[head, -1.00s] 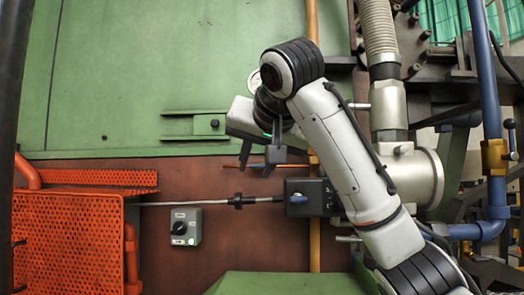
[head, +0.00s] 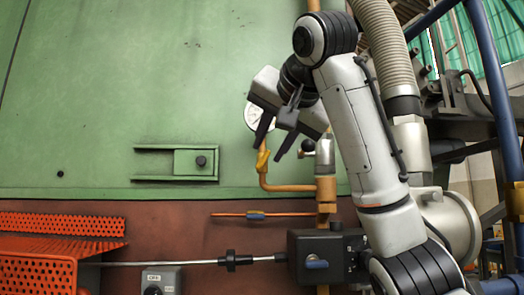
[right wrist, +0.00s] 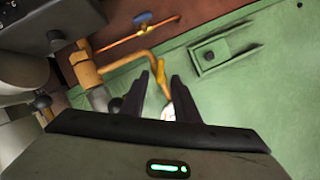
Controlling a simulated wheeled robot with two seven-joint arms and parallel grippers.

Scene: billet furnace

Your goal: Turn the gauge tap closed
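The gauge tap is a small yellow handle (head: 262,161) on a copper-coloured pipe, below a round white gauge (head: 254,117) that my right gripper partly hides. My right gripper (head: 267,152) is open and empty, its fingers pointing down just above the tap in the head view. In the right wrist view, the yellow tap handle (right wrist: 161,76) shows between the two open fingertips (right wrist: 164,76). The gauge shows as a white patch (right wrist: 168,113) between the fingers. Whether a finger touches the handle I cannot tell. My left gripper is not in view.
A black-knobbed lever (head: 308,146) stands just right of the tap. Below are a thin orange pipe with a blue handle (head: 256,216) and a dark box with a blue knob (head: 316,263). A latch (head: 195,162) juts from the green panel. An orange perforated guard (head: 40,265) is at lower left.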

